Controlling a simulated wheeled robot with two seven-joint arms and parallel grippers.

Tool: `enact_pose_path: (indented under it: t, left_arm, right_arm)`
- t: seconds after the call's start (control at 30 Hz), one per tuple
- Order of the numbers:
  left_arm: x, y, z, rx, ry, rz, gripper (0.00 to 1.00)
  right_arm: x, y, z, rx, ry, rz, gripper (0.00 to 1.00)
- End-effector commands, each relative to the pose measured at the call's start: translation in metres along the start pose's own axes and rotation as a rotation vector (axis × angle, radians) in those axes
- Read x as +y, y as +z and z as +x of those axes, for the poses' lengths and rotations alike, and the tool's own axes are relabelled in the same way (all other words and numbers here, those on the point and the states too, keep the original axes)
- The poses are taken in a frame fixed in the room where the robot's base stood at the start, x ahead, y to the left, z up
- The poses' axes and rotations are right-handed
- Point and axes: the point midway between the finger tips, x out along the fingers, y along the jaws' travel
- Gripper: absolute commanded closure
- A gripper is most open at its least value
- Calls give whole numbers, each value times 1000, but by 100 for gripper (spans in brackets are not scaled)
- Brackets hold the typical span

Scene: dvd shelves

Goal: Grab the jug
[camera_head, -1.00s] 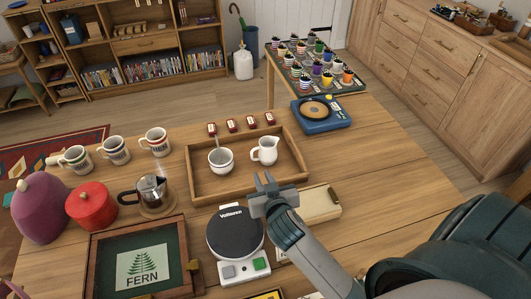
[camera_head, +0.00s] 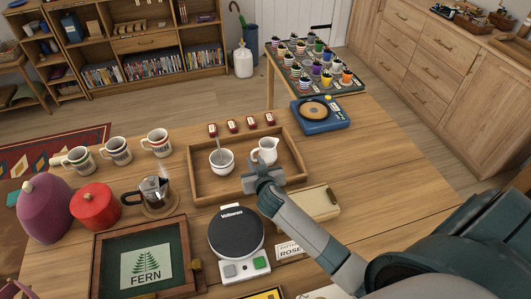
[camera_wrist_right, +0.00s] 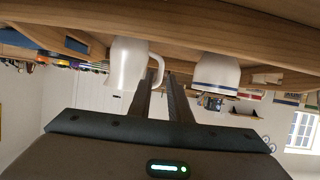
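The white jug (camera_head: 265,152) stands upright in the right part of the wooden tray (camera_head: 215,190), its handle to the left. My right gripper (camera_head: 262,172) is just on the near side of the jug and hides part of its base. In the right wrist view, upside down, the jug (camera_wrist_right: 124,66) is ahead and to the left. Its handle lies near the tips of the two fingers (camera_wrist_right: 162,84), which are apart. I cannot tell whether they touch the handle. My left gripper is not in view.
A white bowl (camera_head: 222,160) with a spoon stands left of the jug in the tray. Several small red items (camera_head: 232,126) line its back edge. A kitchen scale (camera_head: 236,234) and cream box (camera_head: 314,204) are in front. The table's right side is mostly clear.

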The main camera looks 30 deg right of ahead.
Motion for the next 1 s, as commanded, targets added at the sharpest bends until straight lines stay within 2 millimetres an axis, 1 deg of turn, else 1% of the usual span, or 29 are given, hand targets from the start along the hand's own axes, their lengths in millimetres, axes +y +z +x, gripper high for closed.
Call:
enact_pose_path:
  t: [0.1,0.43,0.57,0.67,0.87,1.0]
  left_arm:
    - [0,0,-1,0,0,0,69]
    - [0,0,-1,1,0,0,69]
    - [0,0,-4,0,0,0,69]
    - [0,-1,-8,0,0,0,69]
    - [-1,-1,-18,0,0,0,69]
    - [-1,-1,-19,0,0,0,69]
  right_arm:
    - [0,0,4,0,0,0,83]
    - [0,0,4,0,0,0,83]
    - [0,-2,8,1,0,0,83]
    - [0,-3,15,0,1,-2,83]
    - [1,-5,34,0,1,-3,83]
    - [0,-3,48,0,1,-1,83]
